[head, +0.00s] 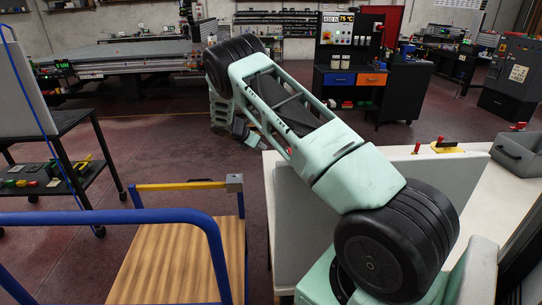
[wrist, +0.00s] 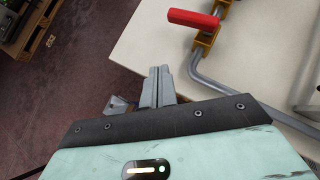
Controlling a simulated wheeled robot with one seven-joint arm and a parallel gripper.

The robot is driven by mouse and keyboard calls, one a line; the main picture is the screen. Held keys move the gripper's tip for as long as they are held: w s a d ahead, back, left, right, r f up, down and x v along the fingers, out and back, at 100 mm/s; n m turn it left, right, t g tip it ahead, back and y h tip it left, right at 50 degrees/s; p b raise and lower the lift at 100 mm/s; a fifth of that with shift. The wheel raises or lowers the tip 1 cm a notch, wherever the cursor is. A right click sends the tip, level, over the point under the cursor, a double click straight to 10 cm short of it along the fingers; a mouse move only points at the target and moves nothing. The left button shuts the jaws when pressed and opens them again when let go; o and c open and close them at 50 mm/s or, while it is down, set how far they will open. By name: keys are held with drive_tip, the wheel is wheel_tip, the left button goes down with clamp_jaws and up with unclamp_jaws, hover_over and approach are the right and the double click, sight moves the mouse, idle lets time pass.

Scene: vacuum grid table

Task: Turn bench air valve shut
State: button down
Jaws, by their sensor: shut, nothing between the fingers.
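In the wrist view a red lever handle (wrist: 193,18) sits on a brass-yellow valve body (wrist: 203,42) above the pale bench top (wrist: 150,40), near its edge. The lever appears to lie across the line of the body. A bent grey pipe (wrist: 222,86) runs from the valve. My gripper (wrist: 158,72) is shut and empty, below and left of the valve and apart from it. In the head view my arm reaches to the upper left, and the gripper end is largely hidden behind it. Small red handles (head: 440,142) show by a yellow part (head: 447,148) at the right; which valve this is I cannot tell.
A grey upright panel (head: 300,235) hides part of the pale bench. A grey bin (head: 520,150) stands at the right. A wood-decked cart (head: 180,260) with a blue rail (head: 120,218) is at the front left. Open dark red floor (head: 130,140) lies beyond.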

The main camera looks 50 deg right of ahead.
drive_tip(key=s+r+m+t+y+p, duration=0.1)
drive_tip(key=s+r+m+p, duration=0.15)
drive_tip(key=m, duration=1.05)
drive_tip(key=s+r+m+y+p, duration=0.1)
drive_tip(key=m+p, duration=0.3)
drive_tip(key=m, duration=0.8)
drive_tip(key=p+x, duration=0.1)
drive_tip(key=x, duration=0.1)
drive_tip(key=p+x, duration=0.1)
drive_tip(key=x, duration=0.2)
drive_tip(key=p+x, duration=0.2)
drive_tip(key=x, duration=0.1)
drive_tip(key=shift+w+a+f, duration=0.15)
drive_tip(key=shift+w+f, duration=0.05)
drive_tip(key=shift+w, duration=0.1)
drive_tip(key=shift+s+d+f+p, duration=0.1)
drive_tip(key=shift+s+d+p, duration=0.3)
drive_tip(key=shift+d+p, duration=0.2)
drive_tip(key=shift+s+d+p, duration=0.45)
drive_tip(key=shift+d+p, duration=0.15)
drive_tip(key=shift+d, duration=0.05)
drive_tip(key=shift+s+d+f, duration=0.15)
drive_tip(key=shift+s+d, duration=0.15)
drive_tip(key=shift+d, duration=0.05)
